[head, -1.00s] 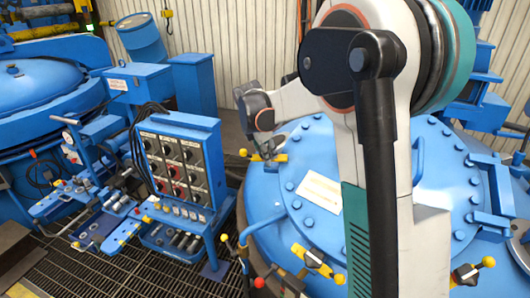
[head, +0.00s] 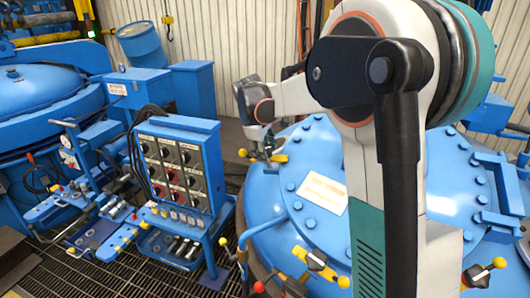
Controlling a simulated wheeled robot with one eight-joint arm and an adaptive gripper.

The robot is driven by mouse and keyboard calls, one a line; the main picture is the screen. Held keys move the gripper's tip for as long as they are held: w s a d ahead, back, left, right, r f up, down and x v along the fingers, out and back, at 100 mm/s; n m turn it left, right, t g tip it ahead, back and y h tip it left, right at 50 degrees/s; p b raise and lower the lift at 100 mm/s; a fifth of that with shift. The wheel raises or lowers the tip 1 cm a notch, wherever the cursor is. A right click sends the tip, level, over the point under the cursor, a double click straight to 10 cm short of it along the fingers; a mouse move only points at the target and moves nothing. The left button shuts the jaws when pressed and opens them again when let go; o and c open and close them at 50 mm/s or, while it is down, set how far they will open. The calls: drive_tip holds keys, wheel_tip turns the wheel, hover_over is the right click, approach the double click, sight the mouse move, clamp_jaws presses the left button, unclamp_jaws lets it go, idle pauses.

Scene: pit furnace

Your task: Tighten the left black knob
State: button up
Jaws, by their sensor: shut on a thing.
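The blue round furnace lid (head: 375,160) has clamps with black knobs and yellow ball handles around its rim. My gripper (head: 266,152) is small in the picture, at the lid's far left edge. It is at the clamp with a yellow plate (head: 279,158) and a yellow ball (head: 243,153), and appears shut on that clamp's black knob, which is mostly hidden by the fingers and wrist. My gripper is apart from both.
A blue control panel (head: 181,165) with several dials stands left of the lid. A second furnace (head: 40,88) is at far left. Dark floor grating (head: 130,270) is open in the foreground. My arm covers the lid's middle.

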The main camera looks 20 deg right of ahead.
drive_tip(key=shift+m+b, duration=0.45)
drive_tip(key=shift+m, duration=1.75)
drive_tip(key=o, duration=1.1)
drive_tip(key=shift+c, duration=0.2)
drive_tip(key=v, duration=1.2)
drive_tip(key=shift+f, duration=0.1)
